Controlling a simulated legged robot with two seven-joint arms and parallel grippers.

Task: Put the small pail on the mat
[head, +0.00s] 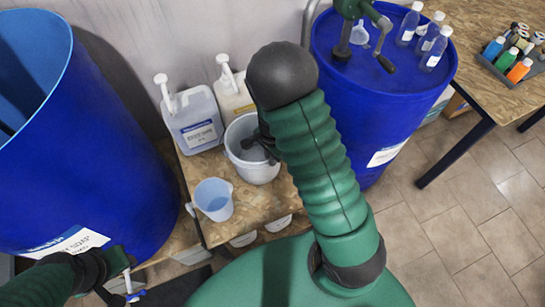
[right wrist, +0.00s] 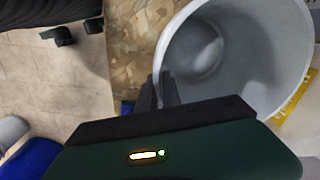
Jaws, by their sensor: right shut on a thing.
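The small pail (head: 262,172), light grey-white and open-topped, is at the low wooden table among the containers. My right gripper (head: 262,148) is shut on the pail's rim. In the right wrist view its dark fingers (right wrist: 166,90) pinch the near wall of the pail (right wrist: 250,50), whose inside looks empty. I cannot tell whether the pail's base touches the table. A dark flat patch (head: 178,287) low at the left may be the mat, partly hidden. My left gripper (head: 122,272) is low at the left by the big blue drum, its jaws unclear.
A blue-tinted jug (head: 214,199) stands just in front of the pail. Two white jerrycans (head: 194,122) with pumps stand behind it. Open and closed blue drums (head: 85,150) flank the low table (head: 245,208). Bottles stand on the right drum (head: 375,90).

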